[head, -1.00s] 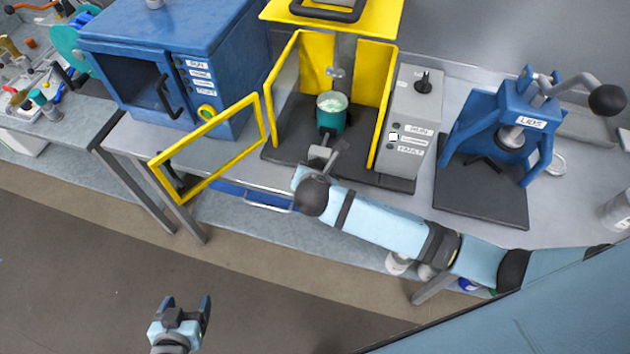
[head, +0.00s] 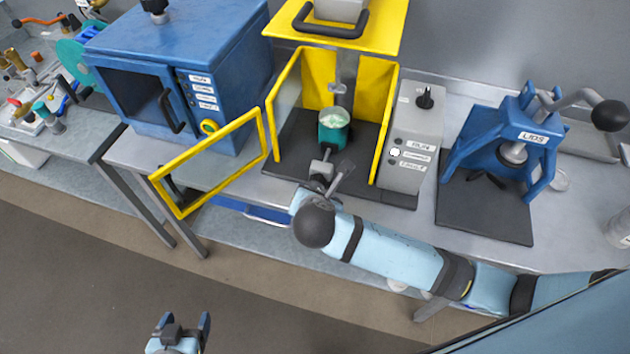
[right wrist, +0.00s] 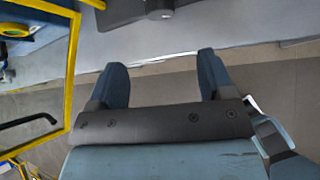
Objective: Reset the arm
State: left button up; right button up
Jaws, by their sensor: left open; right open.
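My right arm (head: 400,258) comes in from the right in the head view and ends in front of the yellow-framed machine (head: 288,95). Its fingers are hidden there behind the wrist. In the right wrist view my right gripper (right wrist: 162,65) is open, with nothing between its two blue fingers, near the bench's front edge. My left gripper (head: 184,328) is open and empty over the floor at the bottom of the head view, away from the bench.
The machine's yellow-framed door (head: 210,160) stands open and juts past the bench edge; it also shows at the left of the right wrist view (right wrist: 72,75). A blue oven (head: 170,65) stands left, a blue lid press (head: 500,150) right. The floor (head: 90,270) in front is clear.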

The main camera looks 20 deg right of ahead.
jog(key=s+f+m+y, duration=0.55)
jog(key=f+m, duration=0.25)
jog(key=m, duration=0.3)
jog(key=s+d+f+m+t, duration=0.2)
jog(key=s+d+m, duration=0.5)
jog(key=m, duration=0.7)
jog(key=shift+s+f, duration=0.9)
jog(key=shift+s, duration=0.3)
pick_arm(q)
jog(key=shift+s, duration=0.15)
pick_arm(e)
jog(key=shift+d+y, duration=0.1)
jog(key=shift+y, duration=0.15)
pick_arm(q)
jog(key=shift+s+f, duration=0.2)
jog(key=shift+s, duration=0.05)
